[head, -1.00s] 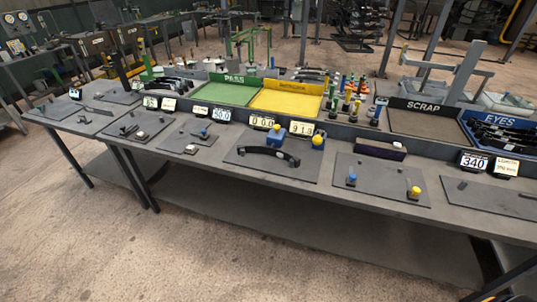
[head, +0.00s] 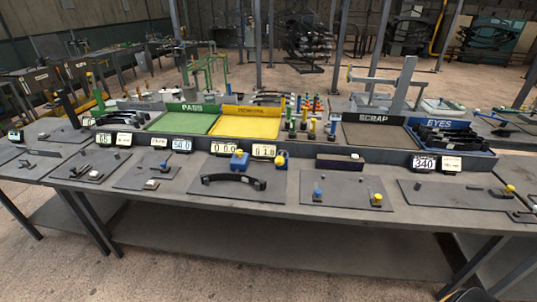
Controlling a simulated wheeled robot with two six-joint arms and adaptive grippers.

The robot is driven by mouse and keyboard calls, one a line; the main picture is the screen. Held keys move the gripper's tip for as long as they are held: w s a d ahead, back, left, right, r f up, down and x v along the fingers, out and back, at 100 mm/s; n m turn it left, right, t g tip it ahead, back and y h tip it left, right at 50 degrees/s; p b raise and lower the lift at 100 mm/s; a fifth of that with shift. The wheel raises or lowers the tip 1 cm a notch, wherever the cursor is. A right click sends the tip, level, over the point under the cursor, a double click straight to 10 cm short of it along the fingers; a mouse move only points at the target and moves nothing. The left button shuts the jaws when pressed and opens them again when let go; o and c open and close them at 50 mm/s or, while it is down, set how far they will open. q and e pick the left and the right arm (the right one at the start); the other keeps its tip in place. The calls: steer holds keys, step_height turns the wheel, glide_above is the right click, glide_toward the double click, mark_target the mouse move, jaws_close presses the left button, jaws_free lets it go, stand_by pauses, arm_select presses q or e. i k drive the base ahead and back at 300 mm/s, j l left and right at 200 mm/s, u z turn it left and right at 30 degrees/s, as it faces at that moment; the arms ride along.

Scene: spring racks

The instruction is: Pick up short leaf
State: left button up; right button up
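Several more black leaves (head: 445,136) lie in the blue tray marked EYES (head: 488,151) at the right. I cannot tell from the picture which leaf is the short one. Neither gripper can be made out in the head view.
A green PASS tray (head: 183,123), a yellow tray (head: 245,122) and a dark SCRAP tray (head: 380,134) stand along the back. Small digital displays (head: 224,149) line the bench (head: 270,217). Colored posts (head: 312,128) stand between the trays. Open floor lies in front.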

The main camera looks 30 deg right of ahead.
mark_target(220, 176)
steer(key=i+j+z, duration=0.1)
steer(key=z, duration=0.25)
steer(key=i+j+z, duration=0.1)
steer(key=z, duration=0.3)
steer(key=i+j+z, duration=0.1)
steer(key=i+j, duration=0.25)
steer(key=j, duration=0.3)
steer(key=i+j+z, duration=0.15)
steer(key=j, duration=0.2)
steer(key=i+j, duration=0.2)
steer(key=j, duration=0.15)
steer(key=i+j+z, duration=0.15)
steer(key=j, duration=0.2)
steer(key=i+j, duration=0.2)
steer(key=j, duration=0.15)
steer(key=z, duration=0.05)
